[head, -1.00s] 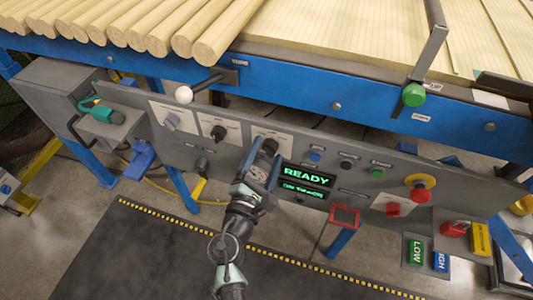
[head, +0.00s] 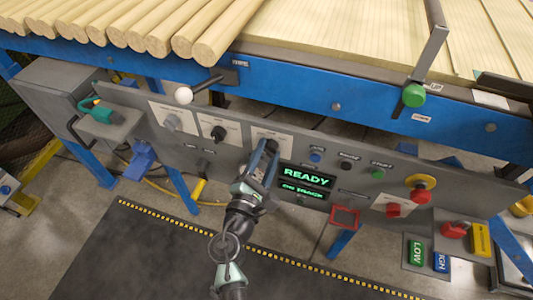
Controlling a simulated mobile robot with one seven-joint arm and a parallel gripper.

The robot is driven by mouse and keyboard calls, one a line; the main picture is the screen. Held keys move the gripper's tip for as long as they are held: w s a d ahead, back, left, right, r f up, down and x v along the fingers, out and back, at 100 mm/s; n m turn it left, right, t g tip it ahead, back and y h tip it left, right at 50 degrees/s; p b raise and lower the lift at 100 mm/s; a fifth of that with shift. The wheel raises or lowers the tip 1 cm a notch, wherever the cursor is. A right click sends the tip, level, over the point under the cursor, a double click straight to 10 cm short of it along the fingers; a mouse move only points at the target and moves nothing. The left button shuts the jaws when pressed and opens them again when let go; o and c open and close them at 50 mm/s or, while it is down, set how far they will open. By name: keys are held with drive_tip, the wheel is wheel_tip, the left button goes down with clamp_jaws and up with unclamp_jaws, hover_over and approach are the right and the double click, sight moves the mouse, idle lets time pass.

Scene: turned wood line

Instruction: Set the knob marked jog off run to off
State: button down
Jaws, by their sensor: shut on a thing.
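A grey control panel (head: 328,172) runs along under the blue rail. Three knobs sit on white plates at its left: a grey knob (head: 172,122), a black knob (head: 218,133) and a third under my gripper. The plate lettering is too small to read, so I cannot tell which is marked jog off run. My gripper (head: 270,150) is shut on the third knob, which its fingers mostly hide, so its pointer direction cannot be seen.
Right of the gripper, a display (head: 305,176) reads READY, with several push-buttons above it. A red emergency button (head: 420,190) on yellow is further right. A white-balled lever (head: 184,95) projects at upper left. Dowels (head: 150,35) lie above; a dark mat (head: 130,250) covers the floor.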

drive_tip(key=shift+f+m+b, duration=0.1)
drive_tip(key=shift+m+b, duration=0.2)
drive_tip(key=shift+b, duration=0.05)
drive_tip(key=m+b, duration=0.6)
drive_tip(key=m, duration=0.2)
drive_tip(key=shift+b, duration=0.35)
drive_tip(key=shift+c, duration=2.1)
unclamp_jaws()
drive_tip(key=v, duration=1.3)
drive_tip(key=shift+r, duration=0.2)
